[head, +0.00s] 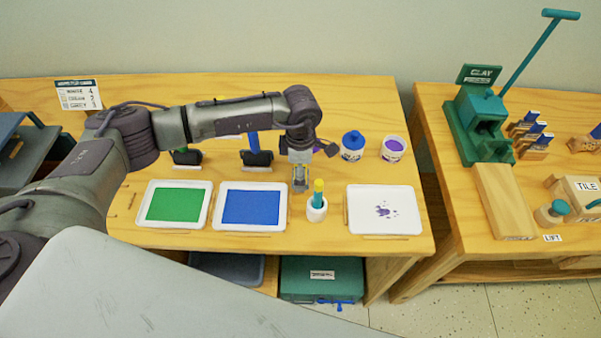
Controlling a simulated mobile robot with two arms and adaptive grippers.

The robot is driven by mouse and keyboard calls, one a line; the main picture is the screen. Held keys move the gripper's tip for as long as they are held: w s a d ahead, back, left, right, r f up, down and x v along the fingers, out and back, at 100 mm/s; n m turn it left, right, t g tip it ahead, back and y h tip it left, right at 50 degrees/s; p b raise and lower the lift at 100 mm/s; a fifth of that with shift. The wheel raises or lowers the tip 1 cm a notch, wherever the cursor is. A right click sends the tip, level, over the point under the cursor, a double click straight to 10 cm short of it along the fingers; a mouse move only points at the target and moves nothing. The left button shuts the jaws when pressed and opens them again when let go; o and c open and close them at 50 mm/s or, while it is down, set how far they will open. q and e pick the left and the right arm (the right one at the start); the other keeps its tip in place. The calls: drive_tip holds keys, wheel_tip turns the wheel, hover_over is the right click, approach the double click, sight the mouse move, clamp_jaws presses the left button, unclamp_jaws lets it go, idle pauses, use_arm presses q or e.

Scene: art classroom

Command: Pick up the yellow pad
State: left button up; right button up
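A yellow-topped tool (318,186) with a teal handle stands upright in a small white cup (316,209) near the front of the table; its yellow end is the only clear match for a yellow pad. My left gripper (300,186) points down just left of the yellow top, seemingly apart from it. Its fingers are small and close together in the picture, so I cannot tell whether they are open or shut. My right gripper is not in view.
A green tray (173,204) and a blue tray (250,206) lie left of the cup. A white tray with purple marks (360,217) lies right. A blue-lidded jar (353,146) and a purple paint pot (394,149) stand behind. A clay press (482,125) is on the right table.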

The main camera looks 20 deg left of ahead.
use_arm(q)
drive_tip(key=c, duration=1.2)
drive_tip(key=shift+r, duration=0.15)
drive_tip(key=shift+c, duration=0.2)
drive_tip(key=shift+r, duration=0.25)
drive_tip(key=r+b, duration=0.1)
drive_tip(key=d+r, duration=0.1)
drive_tip(key=r, duration=0.1)
drive_tip(key=shift+r+b, duration=0.3)
drive_tip(key=shift+b, duration=0.05)
drive_tip(key=d+r+b, duration=0.2)
drive_tip(key=d+r, duration=0.4)
drive_tip(key=d, duration=0.4)
drive_tip(key=shift+s+d+r+b, duration=0.35)
drive_tip(key=shift+s, duration=0.05)
